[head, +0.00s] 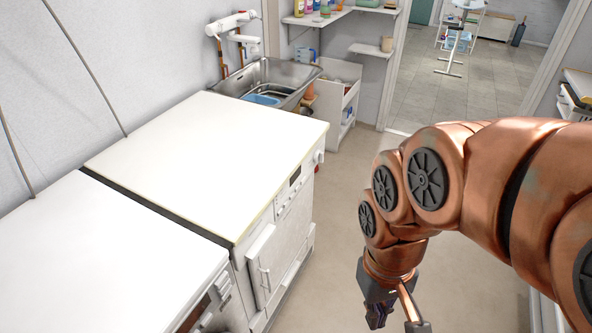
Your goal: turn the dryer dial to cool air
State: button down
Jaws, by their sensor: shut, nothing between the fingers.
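A white machine (225,140) with a flat top stands at the middle left. Its front control panel (285,192) is seen at a steep slant and has a small dark display (295,176). A round white dial (319,157) sticks out near the panel's far end. Its markings and setting are too small to read. My gripper (378,314) hangs low at the bottom, to the right of the machine and apart from it. It points down, shut and empty, and its tips are near the frame's lower edge.
A second white machine (90,265) stands at lower left, across a dark gap. A metal sink (290,72) and a white shelf unit (345,85) are beyond. Clear floor (345,210) lies between the machine front and my copper-coloured arm. A doorway opens at the back.

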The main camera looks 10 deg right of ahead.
aim_at(318, 157)
jog(key=z, duration=1)
jog(key=i, duration=0.45)
jog(key=u, duration=1.65)
